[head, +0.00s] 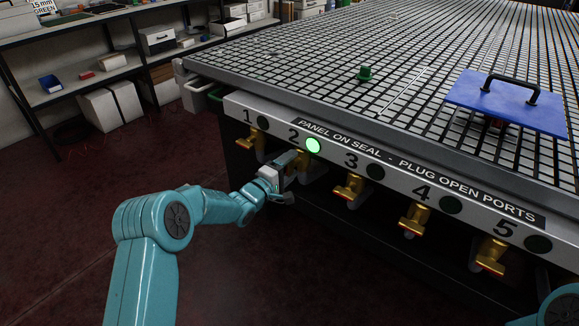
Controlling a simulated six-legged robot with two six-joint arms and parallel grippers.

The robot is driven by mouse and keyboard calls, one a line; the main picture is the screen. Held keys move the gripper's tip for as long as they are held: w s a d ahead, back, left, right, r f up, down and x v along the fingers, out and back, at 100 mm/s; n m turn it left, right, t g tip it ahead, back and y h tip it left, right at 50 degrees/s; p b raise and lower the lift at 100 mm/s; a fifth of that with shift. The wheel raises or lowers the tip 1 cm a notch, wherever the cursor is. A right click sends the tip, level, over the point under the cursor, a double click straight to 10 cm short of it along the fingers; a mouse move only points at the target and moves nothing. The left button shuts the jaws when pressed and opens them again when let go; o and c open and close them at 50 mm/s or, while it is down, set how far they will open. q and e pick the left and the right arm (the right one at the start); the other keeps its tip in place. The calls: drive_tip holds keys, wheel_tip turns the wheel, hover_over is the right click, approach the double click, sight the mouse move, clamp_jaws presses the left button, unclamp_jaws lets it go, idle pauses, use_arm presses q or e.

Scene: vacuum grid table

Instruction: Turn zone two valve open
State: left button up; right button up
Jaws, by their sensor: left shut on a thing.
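The zone two valve (303,160) is a brass valve under the number 2 on the front rail of the grid table. My left gripper (286,166) is at this valve and shut on it; the gripper hides most of the handle. The round lamp (313,145) beside the number 2 glows green. The brass valves of zone one (256,140), zone three (349,187), zone four (414,218) and zone five (491,255) hang along the same rail, and their lamps are dark. My right gripper is not in view.
The grid table (330,62) has a green plug (365,73) and a blue panel with a black handle (508,100) on top. Shelves with boxes (157,39) stand at the back left. The dark red floor (70,225) at left is clear.

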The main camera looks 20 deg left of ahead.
use_arm(q)
drive_tip(key=shift+f, duration=0.1)
drive_tip(key=o, duration=1)
drive_tip(key=shift+o, duration=0.2)
drive_tip(key=p+v, duration=0.2)
drive_tip(key=v, duration=1.4)
drive_tip(key=shift+s, duration=0.2)
